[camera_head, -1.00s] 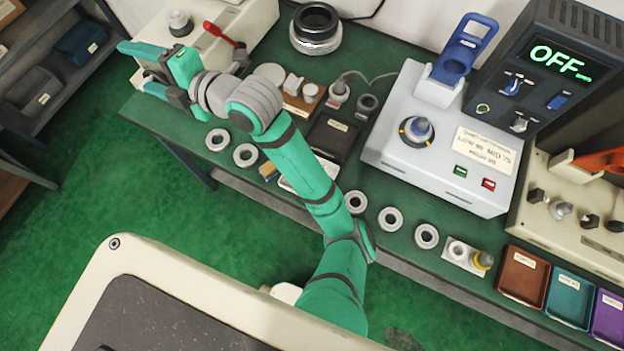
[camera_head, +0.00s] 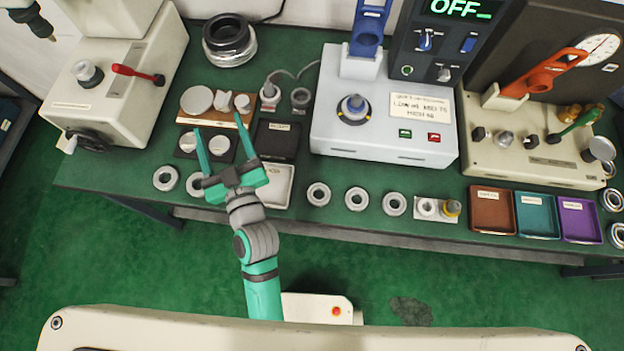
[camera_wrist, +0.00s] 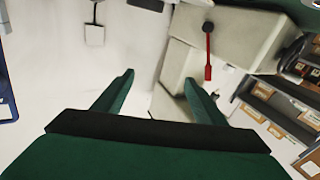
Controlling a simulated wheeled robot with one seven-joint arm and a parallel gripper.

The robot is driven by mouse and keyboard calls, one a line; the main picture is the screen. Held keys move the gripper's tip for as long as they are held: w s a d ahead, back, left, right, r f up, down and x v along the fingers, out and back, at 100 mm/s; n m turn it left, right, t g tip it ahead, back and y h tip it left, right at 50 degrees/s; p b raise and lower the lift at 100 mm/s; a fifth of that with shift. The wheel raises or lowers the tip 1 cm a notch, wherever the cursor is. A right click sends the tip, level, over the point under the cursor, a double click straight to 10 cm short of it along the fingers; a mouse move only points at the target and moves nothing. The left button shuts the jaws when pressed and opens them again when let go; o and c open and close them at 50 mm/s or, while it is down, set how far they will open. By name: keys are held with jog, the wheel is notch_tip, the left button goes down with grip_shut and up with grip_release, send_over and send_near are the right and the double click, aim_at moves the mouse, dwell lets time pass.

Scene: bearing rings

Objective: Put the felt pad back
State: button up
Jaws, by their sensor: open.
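My gripper (camera_head: 218,122) is open and empty, its two green fingers spread and pointing toward the back of the bench. It also shows in the wrist view (camera_wrist: 160,76), with nothing between the fingers. Beyond the fingertips, a wooden board (camera_head: 181,119) carries a large pale round disc (camera_head: 196,99) and smaller whitish pieces (camera_head: 242,103). A dark tray (camera_head: 204,158) with two pale discs (camera_head: 187,142) lies partly behind the fingers. I cannot tell which pale piece is the felt pad. A white labelled tray (camera_head: 278,186) is right of the gripper, and an empty black tray (camera_head: 277,139) is behind it.
Several metal rings (camera_head: 356,198) lie along the front edge. A beige press with a red lever (camera_head: 136,73) stands left, a white heater box (camera_head: 345,137) right of centre. Brown (camera_head: 491,211), teal (camera_head: 537,216) and purple (camera_head: 580,221) trays sit front right.

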jog(key=s+d+f+m+h, duration=0.1)
jog(key=s+d+f+h, duration=0.1)
jog(key=s+d+f, duration=0.1)
jog(key=s+d+f+m+h, duration=0.2)
jog(key=s+d+f, duration=0.1)
jog(key=s+d, duration=0.1)
jog(key=s+d+f+m+h, duration=0.2)
jog(key=s+d+f, duration=0.1)
jog(key=d, duration=0.3)
jog(key=shift+s+f+g, duration=0.3)
jog(key=shift+s+f, duration=0.1)
jog(key=shift+f, duration=0.05)
jog(key=s+d+f+m+g+h, duration=0.1)
jog(key=s+d+h, duration=0.1)
jog(key=s+d, duration=0.7)
jog(key=s, duration=0.3)
jog(key=shift+s+f, duration=0.2)
